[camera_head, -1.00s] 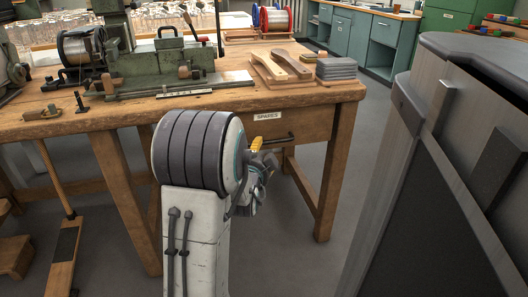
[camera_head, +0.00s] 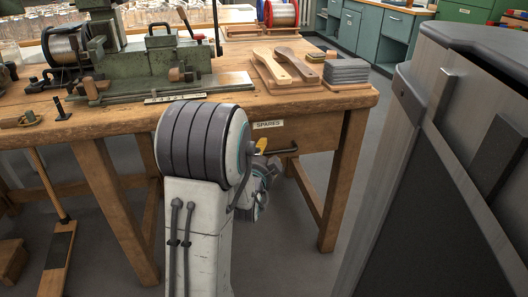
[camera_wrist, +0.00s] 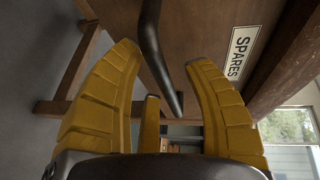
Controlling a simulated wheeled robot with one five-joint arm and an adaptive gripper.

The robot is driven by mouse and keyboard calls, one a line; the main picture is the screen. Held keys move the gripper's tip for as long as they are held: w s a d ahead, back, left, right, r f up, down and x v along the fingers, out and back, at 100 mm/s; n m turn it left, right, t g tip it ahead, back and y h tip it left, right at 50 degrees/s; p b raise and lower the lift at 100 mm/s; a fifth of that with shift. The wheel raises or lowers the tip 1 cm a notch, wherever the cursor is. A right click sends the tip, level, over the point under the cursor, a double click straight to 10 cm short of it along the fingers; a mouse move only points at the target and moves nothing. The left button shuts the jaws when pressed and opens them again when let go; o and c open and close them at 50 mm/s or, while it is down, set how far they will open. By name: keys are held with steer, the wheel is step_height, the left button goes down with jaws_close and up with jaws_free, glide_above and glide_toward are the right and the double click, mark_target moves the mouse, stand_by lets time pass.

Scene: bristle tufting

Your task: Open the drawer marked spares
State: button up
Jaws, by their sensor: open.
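The spares drawer (camera_head: 310,135) is in the wooden workbench, under the top at its right end, and looks closed. Its white SPARES label (camera_head: 268,124) also shows in the wrist view (camera_wrist: 240,52), turned sideways. The drawer's dark bar handle (camera_head: 285,151) is partly hidden behind my arm in the head view. My gripper (camera_wrist: 162,55) has yellow fingers spread open. In the wrist view the handle (camera_wrist: 155,45) runs between the fingers, with gaps visible on both sides. I cannot tell how deep it lies between them. In the head view, little of my gripper (camera_head: 261,146) shows.
The workbench top (camera_head: 225,107) carries a green machine (camera_head: 155,65), wooden brush handles (camera_head: 283,66) and a grey stack (camera_head: 346,71). A bench leg (camera_head: 340,190) stands right of the drawer. A large grey cabinet-like body (camera_head: 440,150) fills the right side.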

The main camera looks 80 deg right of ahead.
jaws_close()
stand_by(0.5)
